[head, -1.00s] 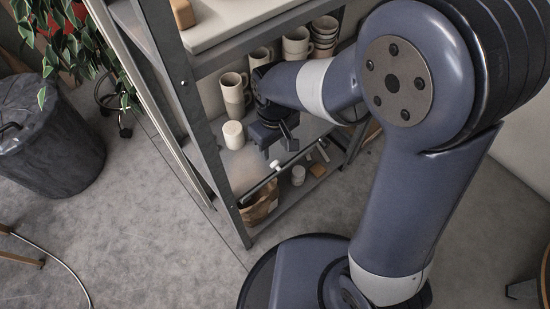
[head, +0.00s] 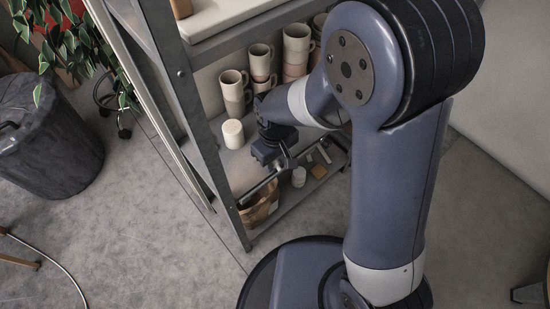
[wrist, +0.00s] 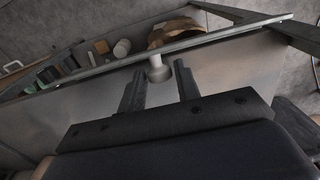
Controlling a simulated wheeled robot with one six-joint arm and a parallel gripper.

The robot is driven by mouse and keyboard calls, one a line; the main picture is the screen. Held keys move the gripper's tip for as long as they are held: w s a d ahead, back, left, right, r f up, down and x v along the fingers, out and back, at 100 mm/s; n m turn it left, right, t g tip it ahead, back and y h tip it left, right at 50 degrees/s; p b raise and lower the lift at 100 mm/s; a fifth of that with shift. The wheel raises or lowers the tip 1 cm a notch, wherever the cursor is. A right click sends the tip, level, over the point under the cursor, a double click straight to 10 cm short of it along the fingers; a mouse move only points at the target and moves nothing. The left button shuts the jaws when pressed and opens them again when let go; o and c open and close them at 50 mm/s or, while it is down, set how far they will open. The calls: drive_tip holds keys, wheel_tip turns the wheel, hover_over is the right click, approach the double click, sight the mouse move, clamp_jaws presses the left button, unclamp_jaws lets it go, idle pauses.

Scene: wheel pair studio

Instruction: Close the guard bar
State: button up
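The guard bar (head: 262,186) is a thin metal bar along the open front of a shelf in the grey rack. In the wrist view the bar (wrist: 215,37) slants across the top, with a pale round knob (wrist: 157,72) on its near side. My gripper (wrist: 160,80) is open, with one finger on each side of the knob in that view. Whether the fingertips reach around the knob or stop just short of it, I cannot tell. In the head view my gripper (head: 281,163) is at the bar and hides the knob.
Stacked mugs (head: 234,91) and a white cup (head: 233,134) stand on the shelf behind the bar. A basket (head: 262,210) and small items lie on the shelf below. A rack post (head: 205,140) rises left of my gripper. A dark bin (head: 50,140) stands on open floor at left.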

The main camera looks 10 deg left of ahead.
drive_tip(key=c, duration=0.6)
drive_tip(key=shift+w+a+r+g+h+p, duration=0.15)
drive_tip(key=shift+a+g+h+p, duration=0.2)
drive_tip(key=shift+p, duration=0.7)
drive_tip(key=shift+w+a+f+g+h+p, duration=0.2)
drive_tip(key=shift+w+f+g+h+p, duration=0.25)
drive_tip(key=shift+h+p, duration=0.45)
drive_tip(key=o, duration=1)
drive_tip(key=shift+s+y, duration=0.15)
drive_tip(key=shift+y, duration=0.1)
drive_tip(key=shift+s+d+b, duration=0.1)
drive_tip(key=shift+b, duration=0.25)
